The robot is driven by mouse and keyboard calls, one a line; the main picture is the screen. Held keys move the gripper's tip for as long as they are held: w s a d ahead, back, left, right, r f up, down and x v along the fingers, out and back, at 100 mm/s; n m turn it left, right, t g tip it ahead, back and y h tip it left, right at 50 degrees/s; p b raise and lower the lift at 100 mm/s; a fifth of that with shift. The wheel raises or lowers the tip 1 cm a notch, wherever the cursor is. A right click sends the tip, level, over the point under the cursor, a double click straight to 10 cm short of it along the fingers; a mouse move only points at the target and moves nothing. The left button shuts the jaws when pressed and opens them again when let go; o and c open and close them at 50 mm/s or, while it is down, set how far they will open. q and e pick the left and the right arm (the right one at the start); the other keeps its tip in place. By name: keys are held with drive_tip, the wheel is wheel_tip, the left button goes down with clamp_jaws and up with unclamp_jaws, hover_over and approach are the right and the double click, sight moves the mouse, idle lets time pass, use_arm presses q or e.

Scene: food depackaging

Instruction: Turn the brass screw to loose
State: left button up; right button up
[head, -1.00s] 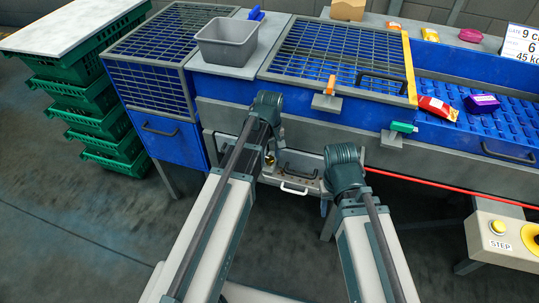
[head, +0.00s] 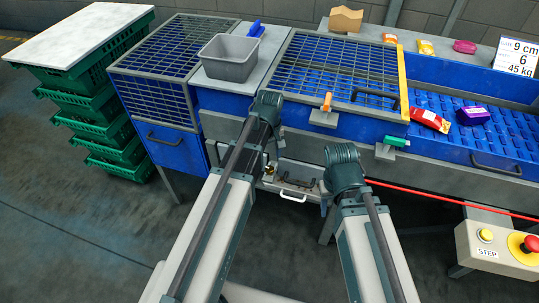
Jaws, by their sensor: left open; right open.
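A small brass-coloured spot, probably the brass screw (head: 267,169), shows low on the machine front, just right of my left forearm. It is partly hidden and too small to tell its turn. Beside it is an open recess with a pale handle (head: 292,198). My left gripper (head: 279,138) is in front of the machine, above the brass spot, mostly hidden behind its wrist. My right gripper (head: 328,190) is right of the recess, also mostly hidden by its wrist. Both are open, and I see nothing held.
Food packs (head: 429,119) lie on the blue conveyor. Green crates (head: 112,135) stand left; floor there is clear.

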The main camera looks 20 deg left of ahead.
sight(270, 168)
use_arm(q)
wheel_tip(270, 168, up, 8)
drive_tip(key=p, duration=0.7)
drive_tip(key=s+d+r+m+p, duration=0.2)
drive_tip(key=s+d+m, duration=0.3)
drive_tip(key=s+m, duration=0.1)
drive_tip(key=s+d+r+m+y+p, duration=0.1)
drive_tip(key=s+d+r+m+p, duration=0.1)
drive_tip(key=s+d+m, duration=0.3)
drive_tip(key=s+r+m, duration=0.1)
drive_tip(key=s, duration=0.2)
drive_tip(key=shift+s+d+p, duration=0.3)
drive_tip(key=shift+s+p, duration=0.05)
drive_tip(key=shift+p, duration=0.05)
idle(1.1)
